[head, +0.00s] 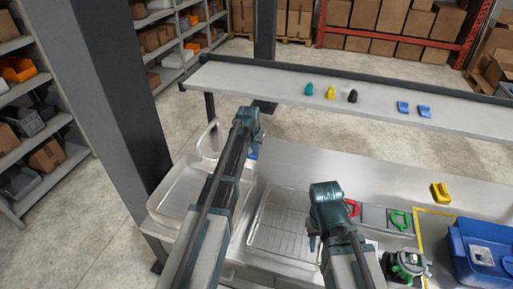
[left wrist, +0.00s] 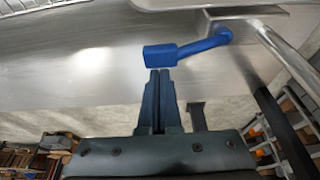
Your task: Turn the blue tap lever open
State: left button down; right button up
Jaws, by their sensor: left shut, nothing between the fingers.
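The blue tap lever (left wrist: 190,48) shows in the left wrist view as a bar with a blocky end, joined at its right end to the metal tap. My left gripper (left wrist: 159,72) is shut and empty, its fingertips close to the lever's blocky end. I cannot tell whether they touch. In the head view a small blue part of the lever (head: 253,153) shows beside my left arm, which hides the rest. The pale curved tap spout (head: 209,135) stands over the sink basin (head: 173,199). My right gripper (head: 312,243) is over the counter, its fingers too small to judge.
A wire rack (head: 278,222) lies right of the basin. Red and green handled items, a yellow block (head: 440,192) and a blue crate (head: 480,250) are further right. A raised shelf (head: 270,81) with small coloured pieces runs behind. A dark post (head: 112,95) stands at left.

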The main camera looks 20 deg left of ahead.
aim_at(251, 156)
pick_arm(q)
jog(key=shift+s+m, duration=0.45)
jog(key=shift+m, duration=0.15)
jog(key=shift+s+m+h, duration=0.4)
jog(key=shift+s+m, duration=0.2)
jog(key=shift+m, duration=0.1)
jog(key=s+m, duration=0.1)
jog(key=s+m+h, duration=0.1)
jog(key=m, duration=0.1)
jog(key=shift+s+a+m+g, duration=0.2)
jog(key=shift+s+m+g, duration=0.1)
jog(key=shift+s+a+m+g+h, duration=0.25)
jog(key=shift+s+a+m, duration=0.35)
jog(key=shift+m, duration=0.3)
jog(key=shift+s+a+m+g+h, duration=0.2)
jog(key=shift+s+a+m, duration=0.15)
jog(key=shift+s+m, duration=0.5)
jog(key=shift+s+a+m+g+h, duration=0.25)
jog(key=shift+s+a+m, duration=0.3)
jog(key=shift+m, duration=0.4)
